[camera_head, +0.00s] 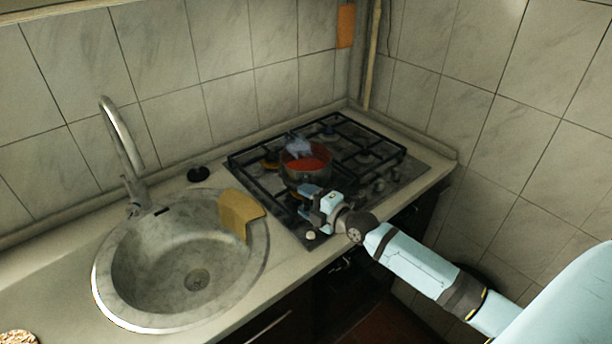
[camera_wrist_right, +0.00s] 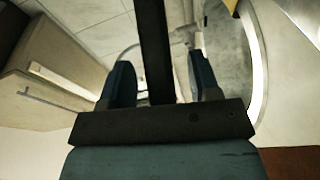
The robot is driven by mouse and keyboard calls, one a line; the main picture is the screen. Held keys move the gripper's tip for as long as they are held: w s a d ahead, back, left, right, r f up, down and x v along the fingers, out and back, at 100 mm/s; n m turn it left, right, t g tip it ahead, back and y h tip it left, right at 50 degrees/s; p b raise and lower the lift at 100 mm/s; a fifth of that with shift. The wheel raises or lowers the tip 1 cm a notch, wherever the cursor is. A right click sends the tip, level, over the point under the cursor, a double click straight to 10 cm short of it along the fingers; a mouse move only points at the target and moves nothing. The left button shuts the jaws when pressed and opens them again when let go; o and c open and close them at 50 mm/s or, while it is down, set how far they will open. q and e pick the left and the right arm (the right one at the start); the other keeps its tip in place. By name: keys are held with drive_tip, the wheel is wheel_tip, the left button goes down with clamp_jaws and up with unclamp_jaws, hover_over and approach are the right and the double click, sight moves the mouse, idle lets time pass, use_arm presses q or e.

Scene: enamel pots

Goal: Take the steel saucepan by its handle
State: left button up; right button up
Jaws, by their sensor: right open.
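The steel saucepan (camera_head: 318,176) stands on the hob in the head view, with something red inside it and a blue-grey object (camera_head: 298,147) at its back rim. Its handle is not clear there; my right gripper covers the front of the pan. My right gripper (camera_head: 307,198) is open, close in front of the pan. In the right wrist view a dark bar (camera_wrist_right: 153,45) runs between its two blue, spread fingers, apart from both. The bar may be the pan's handle; I cannot be sure. My left gripper is not in view.
The black gas hob (camera_head: 365,158) has raised grates and knobs along its front right. Tiled walls close the back and right.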

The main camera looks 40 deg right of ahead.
drive_tip(key=shift+w+a, duration=0.15)
drive_tip(key=shift+w, duration=0.4)
clamp_jaws()
drive_tip(key=shift+r, duration=0.1)
drive_tip(key=shift+r, duration=0.1)
